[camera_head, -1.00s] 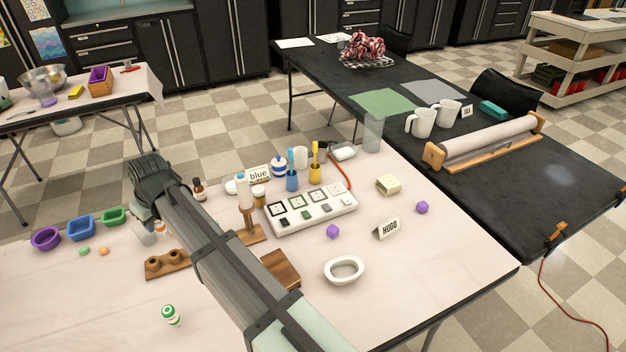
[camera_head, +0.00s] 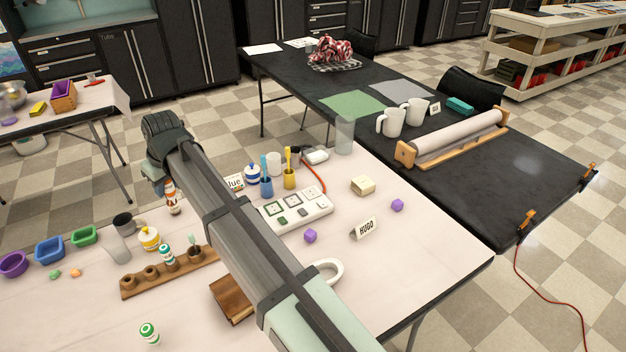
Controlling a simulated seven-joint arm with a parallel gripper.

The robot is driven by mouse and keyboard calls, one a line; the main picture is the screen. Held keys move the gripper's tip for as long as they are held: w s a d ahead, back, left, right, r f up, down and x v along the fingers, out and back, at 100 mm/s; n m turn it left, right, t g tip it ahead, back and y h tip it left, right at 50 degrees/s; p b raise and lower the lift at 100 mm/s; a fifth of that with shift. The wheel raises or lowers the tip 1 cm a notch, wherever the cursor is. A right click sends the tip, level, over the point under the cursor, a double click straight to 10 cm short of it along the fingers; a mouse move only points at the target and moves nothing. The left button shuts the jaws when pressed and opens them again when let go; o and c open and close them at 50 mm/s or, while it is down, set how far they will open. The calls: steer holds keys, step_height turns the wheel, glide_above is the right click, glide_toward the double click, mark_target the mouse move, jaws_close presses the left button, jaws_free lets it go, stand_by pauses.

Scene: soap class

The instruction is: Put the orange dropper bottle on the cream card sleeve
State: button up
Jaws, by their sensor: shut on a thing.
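A bottle with orange and white bands (camera_head: 172,197) hangs below my gripper (camera_head: 170,183), upright or nearly so, at the left of the picture. My gripper is shut on it; the arm hides part of the grip. I cannot tell whether the bottle's base touches the table. A small cream box-like thing (camera_head: 363,186), which looks like the cream card sleeve, lies on the pale table right of the power strip. Nothing is seen on top of it. It is well to the right of my gripper.
A wooden rack (camera_head: 129,293) holds a green-banded bottle (camera_head: 167,256). A yellow-banded bottle (camera_head: 149,239) and clear glass (camera_head: 118,248) stand behind it.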

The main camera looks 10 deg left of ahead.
steer(key=w+d+m, duration=0.2)
steer(key=w+d, duration=0.8)
steer(key=w, duration=0.4)
steer(key=m+t+h, duration=0.2)
steer(key=m, duration=0.3)
glide_above(363, 181)
step_height(363, 181, down, 4)
steer(key=shift+w+a+f, duration=0.1)
steer(key=shift+f, duration=5.4)
steer(key=shift+f, duration=0.15)
steer(key=o, duration=1)
